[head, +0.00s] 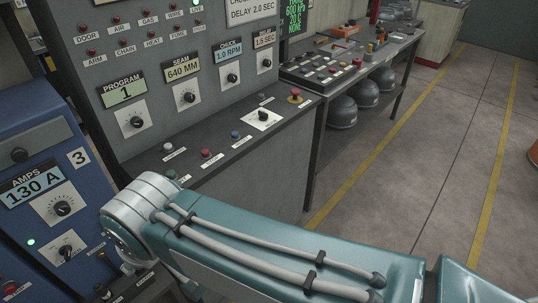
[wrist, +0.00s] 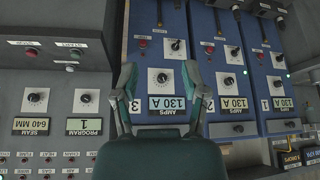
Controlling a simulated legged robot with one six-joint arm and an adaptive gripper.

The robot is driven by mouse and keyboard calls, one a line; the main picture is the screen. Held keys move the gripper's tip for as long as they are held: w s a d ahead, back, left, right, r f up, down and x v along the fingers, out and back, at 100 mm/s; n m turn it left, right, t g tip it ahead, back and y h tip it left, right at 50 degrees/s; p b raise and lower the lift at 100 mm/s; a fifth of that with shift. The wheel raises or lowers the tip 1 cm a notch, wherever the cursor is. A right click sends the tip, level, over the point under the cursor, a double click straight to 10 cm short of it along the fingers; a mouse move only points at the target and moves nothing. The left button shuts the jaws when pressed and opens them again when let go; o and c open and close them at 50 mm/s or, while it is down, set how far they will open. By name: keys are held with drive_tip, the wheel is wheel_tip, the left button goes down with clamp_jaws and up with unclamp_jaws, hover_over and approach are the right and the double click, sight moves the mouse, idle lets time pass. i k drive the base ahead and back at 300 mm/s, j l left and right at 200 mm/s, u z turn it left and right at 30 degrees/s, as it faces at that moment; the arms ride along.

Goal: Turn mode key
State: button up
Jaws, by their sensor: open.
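A black rotary switch on a white plate (head: 263,116) sits on the sloped ledge of the grey control cabinet (head: 255,150), left of a red mushroom button (head: 295,97). It may be the mode key; its label is too small to read. My gripper (wrist: 160,88) shows only in the wrist view. Its two teal fingers are spread apart with nothing between them, in front of the blue power units. In that view the panels appear upside down and the white-plate switch is not seen. In the head view my teal arm crosses the foreground and my gripper is out of sight.
Knobs for program (head: 136,121) and seam (head: 186,97) stand on the upright panel. A blue power unit (head: 30,165) reads 130 A at left. A bench (head: 335,85) with a button box stands at right. Open floor (head: 420,160) with yellow lines lies beyond.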

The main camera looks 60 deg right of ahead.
sight(263, 116)
drive_tip(key=z, duration=1.65)
drive_tip(key=i+l+u, duration=0.45)
drive_tip(key=i+l, duration=0.15)
drive_tip(key=l, duration=0.3)
